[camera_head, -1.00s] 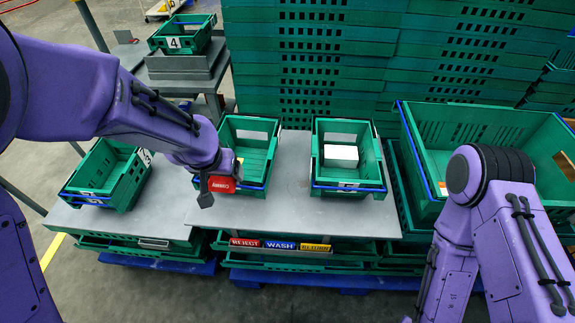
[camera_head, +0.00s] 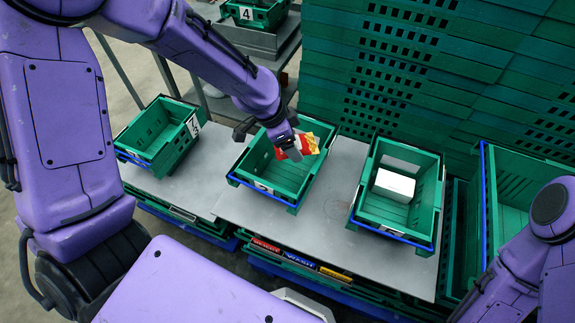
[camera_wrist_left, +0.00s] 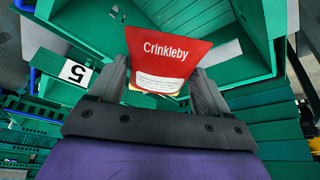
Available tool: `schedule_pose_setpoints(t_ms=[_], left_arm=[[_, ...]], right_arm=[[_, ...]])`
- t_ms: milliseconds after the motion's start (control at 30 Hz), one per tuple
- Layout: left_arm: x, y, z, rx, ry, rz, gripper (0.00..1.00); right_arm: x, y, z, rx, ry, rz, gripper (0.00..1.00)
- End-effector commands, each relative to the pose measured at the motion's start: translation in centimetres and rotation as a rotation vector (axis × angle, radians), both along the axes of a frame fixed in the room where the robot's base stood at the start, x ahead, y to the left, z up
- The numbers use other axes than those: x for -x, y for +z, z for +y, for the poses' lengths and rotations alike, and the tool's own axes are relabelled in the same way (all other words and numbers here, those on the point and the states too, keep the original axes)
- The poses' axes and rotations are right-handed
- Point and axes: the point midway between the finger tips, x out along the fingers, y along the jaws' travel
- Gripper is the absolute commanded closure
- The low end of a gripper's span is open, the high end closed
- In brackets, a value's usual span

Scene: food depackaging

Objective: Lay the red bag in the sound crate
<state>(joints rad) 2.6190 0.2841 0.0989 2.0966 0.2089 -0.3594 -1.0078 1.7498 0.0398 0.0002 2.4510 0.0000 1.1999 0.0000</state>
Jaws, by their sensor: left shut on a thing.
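A red bag (camera_head: 308,145) with yellow on it hangs in my left gripper (camera_head: 291,147), over the middle green crate (camera_head: 243,186). In the left wrist view the bag (camera_wrist_left: 168,52) reads "Crinkleby" and sits between the two fingers of my left gripper (camera_wrist_left: 160,74). The gripper is shut on it. The bag looks to be above the crate opening, but its exact height is unclear. The middle crate looks empty where I can see into it. I cannot tell from the frames which crate is the sound one. My right gripper is out of view.
An empty-looking green crate (camera_head: 128,153) stands at the left. The right crate (camera_head: 432,215) holds a white box (camera_head: 394,186). A larger green bin (camera_head: 483,205) is at the far right. Tall stacked green crates (camera_head: 400,70) rise behind. The grey table (camera_head: 325,215) is bare between the crates.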

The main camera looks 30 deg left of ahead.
Motion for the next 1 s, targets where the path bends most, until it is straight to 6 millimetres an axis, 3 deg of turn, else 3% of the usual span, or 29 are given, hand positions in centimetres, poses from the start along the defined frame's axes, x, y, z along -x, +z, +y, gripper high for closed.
schedule_pose_setpoints(t_ms=[100, 300, 800, 1000], left_arm=[[0.2, -0.9, 1.2, 0.002, -0.316, 0.001, 0.52], [0.9, -2.6, 2.7, -0.004, -0.597, 0.002, 0.52], [1.0, -11.8, 2.8, -0.005, -0.615, 0.002, 0.52], [0.9, -12.3, 2.8, -0.007, -0.614, -0.002, 0.52]], right_arm=[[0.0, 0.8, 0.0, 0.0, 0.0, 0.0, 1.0], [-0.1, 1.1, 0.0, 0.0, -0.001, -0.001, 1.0], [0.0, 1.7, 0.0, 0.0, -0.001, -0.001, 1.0], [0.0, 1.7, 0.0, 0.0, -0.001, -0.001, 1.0]])
